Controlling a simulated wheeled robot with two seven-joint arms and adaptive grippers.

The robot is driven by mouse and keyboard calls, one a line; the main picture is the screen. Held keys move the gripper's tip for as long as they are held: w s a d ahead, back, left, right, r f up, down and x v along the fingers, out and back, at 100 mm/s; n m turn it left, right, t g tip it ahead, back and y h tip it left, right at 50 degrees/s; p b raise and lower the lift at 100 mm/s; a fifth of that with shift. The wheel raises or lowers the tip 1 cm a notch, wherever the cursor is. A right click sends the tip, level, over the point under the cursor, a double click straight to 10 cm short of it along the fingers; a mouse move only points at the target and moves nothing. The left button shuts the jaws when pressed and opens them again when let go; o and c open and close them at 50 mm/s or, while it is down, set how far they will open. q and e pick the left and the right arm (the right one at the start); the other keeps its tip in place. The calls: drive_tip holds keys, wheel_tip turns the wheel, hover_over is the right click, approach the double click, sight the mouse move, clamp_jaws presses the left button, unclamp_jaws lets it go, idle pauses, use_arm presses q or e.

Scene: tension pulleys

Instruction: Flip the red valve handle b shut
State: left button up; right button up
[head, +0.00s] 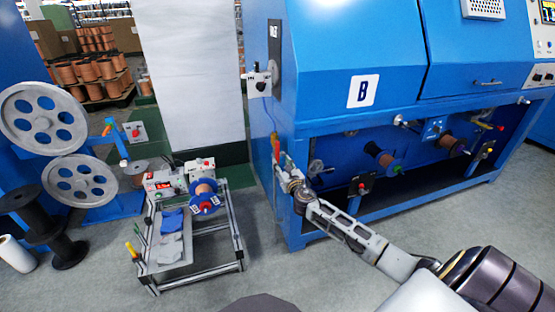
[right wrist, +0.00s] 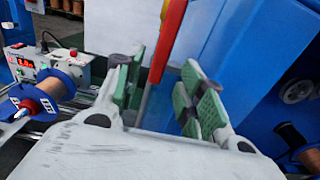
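The red valve handle (head: 276,148) stands at the left front edge of the blue machine marked B. In the right wrist view the red handle (right wrist: 168,40) is a long, nearly upright bar, slightly tilted, with a grey stem below it. My right gripper (head: 284,170) is close to the handle in the head view. In the right wrist view the right gripper (right wrist: 161,76) is open, with one green-padded finger on each side of the handle's line. I cannot tell whether either finger touches it. My left gripper is not in view.
The blue machine (head: 335,50) fills the right side, with spools and small valves in its lower bay. Large grey wheels (head: 42,118) stand farther left. Grey floor between cart and machine is clear.

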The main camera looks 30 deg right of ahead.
sight(278, 158)
drive_tip(key=shift+w+d, duration=0.15)
drive_tip(key=shift+w, duration=0.5)
drive_tip(key=shift+w+d+b, duration=0.15)
drive_tip(key=shift+w+b, duration=0.15)
drive_tip(key=shift+w, duration=0.3)
drive_tip(key=shift+b+x, duration=0.35)
drive_tip(key=shift+x, duration=0.75)
drive_tip(key=shift+w+d, duration=0.1)
drive_tip(key=shift+w, duration=0.4)
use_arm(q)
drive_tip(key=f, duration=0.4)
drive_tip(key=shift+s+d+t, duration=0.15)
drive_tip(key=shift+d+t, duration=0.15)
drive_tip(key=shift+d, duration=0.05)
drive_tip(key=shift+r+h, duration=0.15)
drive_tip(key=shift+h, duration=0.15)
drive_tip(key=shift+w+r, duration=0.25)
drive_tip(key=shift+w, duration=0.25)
use_arm(e)
clamp_jaws()
